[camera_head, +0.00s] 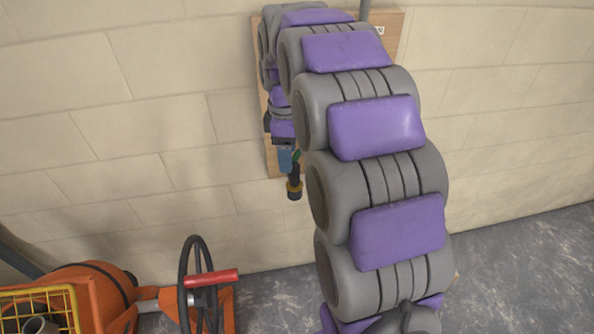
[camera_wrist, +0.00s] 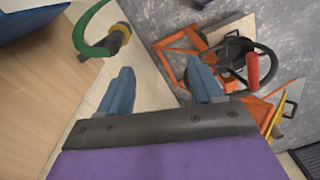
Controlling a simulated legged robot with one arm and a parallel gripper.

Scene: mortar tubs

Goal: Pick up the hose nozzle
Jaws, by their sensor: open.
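The hose nozzle (camera_head: 294,188) is a small dark piece with a yellow ring. In the head view it hangs upright in front of the wall, just below my gripper (camera_head: 286,160). In the wrist view the nozzle (camera_wrist: 118,38) lies beyond the tip of the left finger, with a green curved piece (camera_wrist: 88,48) around one end. My gripper (camera_wrist: 160,80) has its two blue fingers well apart, with nothing between them. The nozzle is outside the gap, to the left. My arm hides much of the board behind it in the head view.
A wooden board (camera_head: 389,35) is on the pale block wall (camera_head: 150,120). A blue thing (camera_wrist: 30,15) shows at the wrist view's upper left. An orange machine (camera_head: 95,285) with a black wheel (camera_head: 194,285) and red handle (camera_head: 212,278) stands at lower left. Grey floor (camera_head: 520,270) is clear at right.

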